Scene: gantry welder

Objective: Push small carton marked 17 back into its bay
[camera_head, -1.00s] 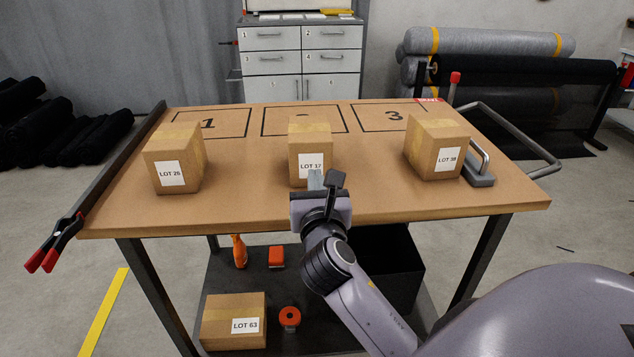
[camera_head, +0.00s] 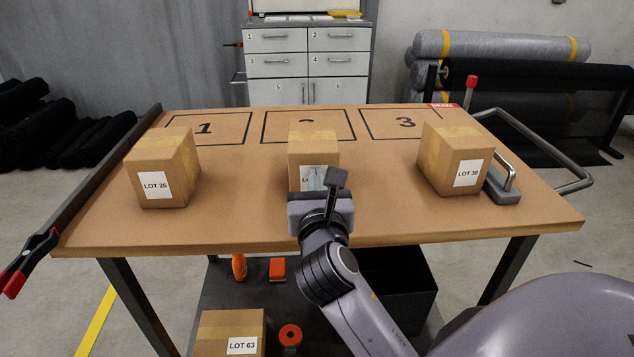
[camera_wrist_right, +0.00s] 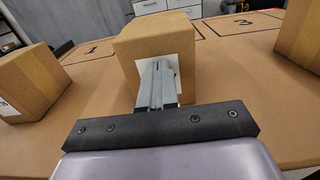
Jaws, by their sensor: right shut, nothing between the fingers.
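The carton labelled LOT 17 (camera_head: 313,152) stands upright in the middle of the table, in front of the marked bay 2 (camera_head: 349,133), whose number it mostly hides. My right gripper (camera_head: 315,180) is shut and empty, its fingertips at the carton's front face over the label. In the right wrist view the shut fingers (camera_wrist_right: 157,80) point at the white label on the carton (camera_wrist_right: 155,42). They look to be touching or very close; I cannot tell which. My left gripper is not in view.
Carton LOT 26 (camera_head: 163,168) stands to the left and carton LOT 38 (camera_head: 453,157) to the right, beside a metal handle block (camera_head: 503,184). Bays 1 (camera_head: 206,129) and 3 (camera_head: 405,123) are empty. A dark rail edges the table's left side (camera_head: 105,170).

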